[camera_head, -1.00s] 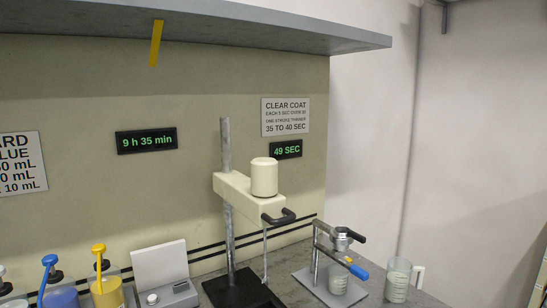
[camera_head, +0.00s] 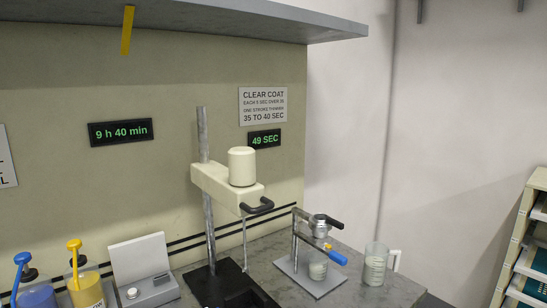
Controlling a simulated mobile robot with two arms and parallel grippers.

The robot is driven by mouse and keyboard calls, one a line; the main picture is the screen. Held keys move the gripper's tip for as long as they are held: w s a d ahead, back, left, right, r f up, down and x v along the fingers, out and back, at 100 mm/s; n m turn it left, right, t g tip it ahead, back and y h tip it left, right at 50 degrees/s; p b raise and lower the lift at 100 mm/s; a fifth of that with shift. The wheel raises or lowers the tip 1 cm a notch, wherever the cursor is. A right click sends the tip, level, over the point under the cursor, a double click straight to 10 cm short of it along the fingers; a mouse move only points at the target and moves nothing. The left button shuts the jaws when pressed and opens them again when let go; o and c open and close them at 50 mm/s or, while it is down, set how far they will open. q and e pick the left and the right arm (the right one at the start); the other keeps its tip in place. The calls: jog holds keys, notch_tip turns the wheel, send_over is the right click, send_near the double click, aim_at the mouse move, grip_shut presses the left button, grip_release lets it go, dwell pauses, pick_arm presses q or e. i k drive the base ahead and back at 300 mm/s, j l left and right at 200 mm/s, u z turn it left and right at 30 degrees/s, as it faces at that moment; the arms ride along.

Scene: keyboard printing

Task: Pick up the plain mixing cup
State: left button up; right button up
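No cup is plainly marked as the plain mixing cup. Neither of my grippers shows in the view.
A stirrer (camera_head: 224,187) on a post stands left of the small stand (camera_head: 312,283). Blue (camera_head: 36,297) and yellow (camera_head: 86,292) pump bottles and a small scale (camera_head: 147,287) are at lower left. A shelf (camera_head: 250,18) overhangs; a rack (camera_head: 528,250) stands at right.

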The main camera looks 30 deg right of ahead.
aim_at(318, 266)
jog(key=l+u, duration=0.35)
jog(key=l, duration=1.35)
jog(key=k, duration=0.05)
